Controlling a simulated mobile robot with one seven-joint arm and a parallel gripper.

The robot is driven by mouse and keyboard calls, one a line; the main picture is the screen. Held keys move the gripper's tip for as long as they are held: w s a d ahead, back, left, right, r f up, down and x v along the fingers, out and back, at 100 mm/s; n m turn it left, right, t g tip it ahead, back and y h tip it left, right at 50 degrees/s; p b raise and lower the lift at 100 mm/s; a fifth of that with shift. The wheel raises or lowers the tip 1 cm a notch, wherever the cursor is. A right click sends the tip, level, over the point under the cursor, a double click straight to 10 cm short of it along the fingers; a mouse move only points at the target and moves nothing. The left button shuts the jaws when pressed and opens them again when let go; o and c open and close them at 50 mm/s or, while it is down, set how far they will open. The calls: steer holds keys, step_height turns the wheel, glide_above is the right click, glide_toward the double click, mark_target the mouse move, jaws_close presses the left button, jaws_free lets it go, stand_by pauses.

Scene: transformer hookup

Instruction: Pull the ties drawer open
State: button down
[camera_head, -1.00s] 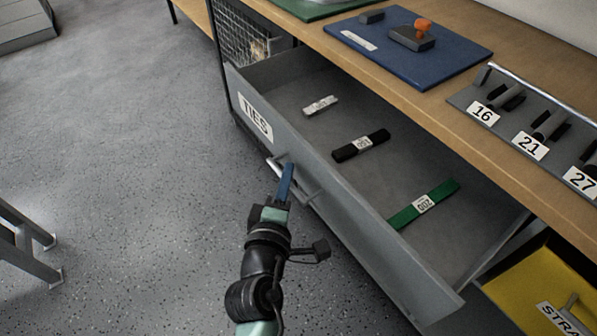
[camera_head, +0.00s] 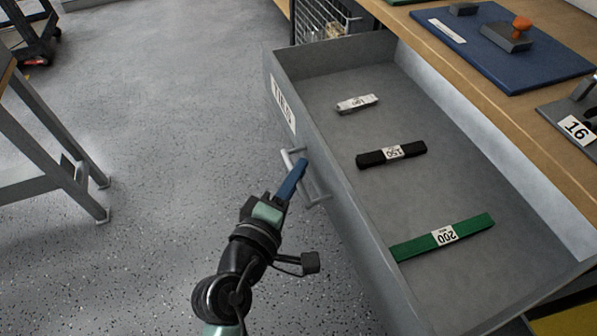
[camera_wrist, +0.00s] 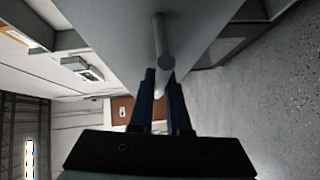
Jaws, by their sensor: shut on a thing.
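The grey ties drawer (camera_head: 362,228) stands far out from under the wooden bench in the head view. Its label (camera_head: 283,105) is on the front panel. My gripper (camera_head: 297,172) is shut on the bar handle (camera_head: 314,190) on the front panel; the blue fingers reach around the bar. In the wrist view the handle (camera_wrist: 163,50) runs down between the fingers of my gripper (camera_wrist: 160,85). Inside the drawer lie a white bundle (camera_head: 357,103), a black bundle (camera_head: 372,158) marked 150 and a green bundle (camera_head: 474,227) marked 200.
A grey-legged table (camera_head: 60,150) stands at the left. The floor between is clear.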

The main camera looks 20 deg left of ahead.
steer(key=c, duration=0.9)
jaws_free()
steer(key=s+a+r, duration=0.1)
steer(key=s+a, duration=0.1)
steer(key=s, duration=1)
steer(key=shift+s+r+p, duration=0.35)
steer(key=shift+r+p, duration=0.05)
steer(key=shift+p, duration=0.05)
steer(key=shift+d, duration=0.1)
